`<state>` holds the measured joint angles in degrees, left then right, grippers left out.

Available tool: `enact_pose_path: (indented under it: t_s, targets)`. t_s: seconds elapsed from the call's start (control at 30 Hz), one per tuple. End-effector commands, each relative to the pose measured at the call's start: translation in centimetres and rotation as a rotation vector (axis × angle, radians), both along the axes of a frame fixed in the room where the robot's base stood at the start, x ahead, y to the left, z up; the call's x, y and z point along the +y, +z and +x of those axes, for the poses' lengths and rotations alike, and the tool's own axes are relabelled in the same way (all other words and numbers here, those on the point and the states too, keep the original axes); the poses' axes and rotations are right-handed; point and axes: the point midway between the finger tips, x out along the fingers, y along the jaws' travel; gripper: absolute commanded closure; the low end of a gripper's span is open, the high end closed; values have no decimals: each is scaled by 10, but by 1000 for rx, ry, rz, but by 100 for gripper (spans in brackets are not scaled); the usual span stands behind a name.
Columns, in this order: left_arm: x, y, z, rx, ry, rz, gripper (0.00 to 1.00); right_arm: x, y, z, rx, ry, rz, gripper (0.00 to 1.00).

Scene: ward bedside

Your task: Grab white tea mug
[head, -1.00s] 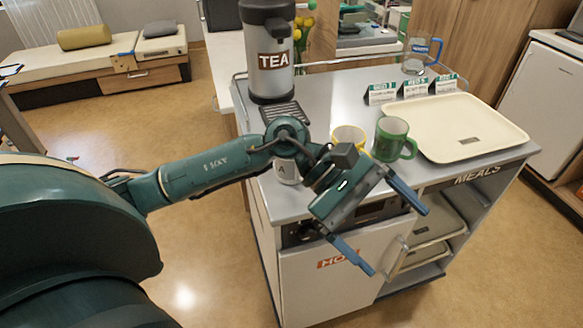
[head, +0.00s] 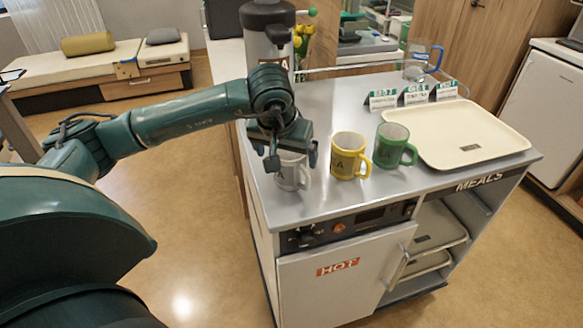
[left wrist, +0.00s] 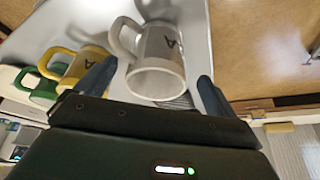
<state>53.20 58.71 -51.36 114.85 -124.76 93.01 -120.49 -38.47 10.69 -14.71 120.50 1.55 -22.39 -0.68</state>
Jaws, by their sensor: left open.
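The white mug (head: 291,172) stands on the grey cart top, near its left front corner. My left gripper (head: 290,150) is over it and hides its upper part in the head view. In the left wrist view the white mug (left wrist: 158,62) lies between the two blue fingers of the open left gripper (left wrist: 152,88), with its handle toward the picture's left. I see a gap beside it, and cannot tell whether either finger touches it. The yellow mug (head: 350,155) and green mug (head: 394,146) stand to its right. My right gripper is not in view.
A cream tray (head: 460,136) lies on the right of the cart top (head: 330,200). Several small sign cards (head: 415,94) and a clear jug with a blue handle (head: 421,62) stand behind. A tea dispenser (head: 268,40) stands behind my left arm.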

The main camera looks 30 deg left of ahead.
Motion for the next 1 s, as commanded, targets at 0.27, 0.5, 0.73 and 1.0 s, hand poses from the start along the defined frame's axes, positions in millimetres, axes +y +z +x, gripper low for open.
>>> enact_pose_path:
  t_s: [0.27, 0.5, 0.73, 1.0]
  targets:
    - [1, -27, 10, 6, 2, -2, 6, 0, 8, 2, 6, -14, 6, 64]
    - [4, -50, 20, 1, 0, 0, 6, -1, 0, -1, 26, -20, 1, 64]
    - [4, -51, 20, 0, 1, -1, 7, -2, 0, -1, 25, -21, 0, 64]
    - [4, -51, 20, 0, 1, -1, 30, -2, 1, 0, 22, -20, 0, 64]
